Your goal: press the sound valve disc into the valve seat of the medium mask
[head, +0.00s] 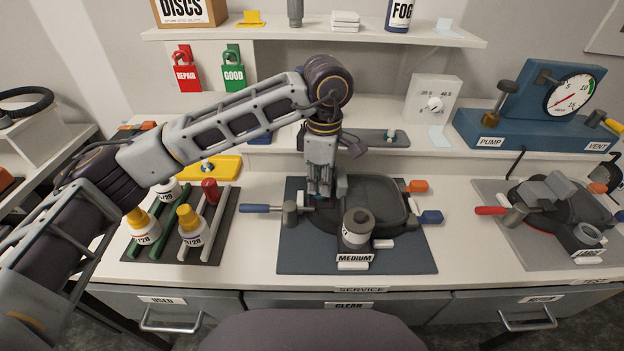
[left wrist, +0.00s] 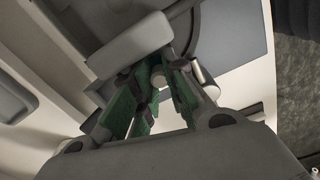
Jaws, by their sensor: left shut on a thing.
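The medium mask (head: 378,196) is dark and lies on a dark blue mat (head: 300,262) labelled MEDIUM in the head view. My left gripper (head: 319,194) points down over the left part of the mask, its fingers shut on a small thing. A bit of teal shows at the fingertips, like the valve discs elsewhere, so it looks like a valve disc. In the left wrist view the green-padded fingers (left wrist: 158,90) close around a small pale round piece. The valve seat is hidden behind the gripper; I cannot tell whether the disc touches it. My right gripper is out of view.
A grey canister (head: 357,229) stands at the mask's front. Similar discs sit on a yellow tray (head: 222,165) and a grey tray (head: 366,139). Bottles (head: 193,228) stand left on a dark rack. A second mask (head: 540,205) and a blue gauge stand (head: 520,119) are right.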

